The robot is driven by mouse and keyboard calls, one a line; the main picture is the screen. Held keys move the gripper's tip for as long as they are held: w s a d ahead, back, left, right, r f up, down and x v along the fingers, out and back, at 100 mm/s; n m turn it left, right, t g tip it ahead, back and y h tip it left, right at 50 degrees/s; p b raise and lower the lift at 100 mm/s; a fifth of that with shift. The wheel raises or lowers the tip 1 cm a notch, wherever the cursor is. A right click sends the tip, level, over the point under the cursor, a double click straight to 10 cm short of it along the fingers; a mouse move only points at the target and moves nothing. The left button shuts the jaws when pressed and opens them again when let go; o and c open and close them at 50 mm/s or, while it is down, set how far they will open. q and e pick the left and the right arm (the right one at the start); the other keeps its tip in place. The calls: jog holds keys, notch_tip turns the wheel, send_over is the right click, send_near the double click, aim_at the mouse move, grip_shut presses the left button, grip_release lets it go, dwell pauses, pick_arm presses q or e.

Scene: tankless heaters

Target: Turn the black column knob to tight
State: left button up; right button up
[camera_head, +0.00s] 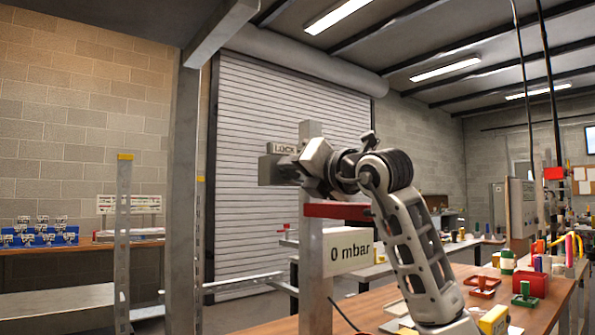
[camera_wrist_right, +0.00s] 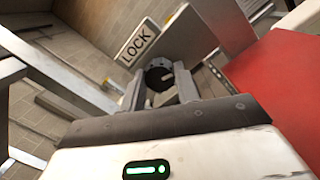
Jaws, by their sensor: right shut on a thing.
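The black column knob (camera_wrist_right: 160,74) shows in the right wrist view, round and dark with a pale mark on its face. It sits on a grey metal part beside a white LOCK sign (camera_wrist_right: 139,43). My right gripper (camera_wrist_right: 161,80) has one finger on each side of the knob and is shut on it. The knob is hidden there. My left gripper is not in view.
A white sign reading 0 mbar (camera_head: 349,251) is on the column, below a red bar (camera_head: 338,210). Another metal post (camera_head: 184,210) stands to the left. A wooden workbench (camera_head: 540,312) with several small coloured items is at the lower right.

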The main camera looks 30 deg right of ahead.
jog(key=o, duration=1)
jog(key=shift+c, duration=0.2)
jog(key=s+d+f+b, duration=0.1)
jog(key=s+b, duration=0.2)
jog(key=s, duration=1.3)
jog(key=shift+f, duration=0.2)
jog(key=shift+d, duration=0.1)
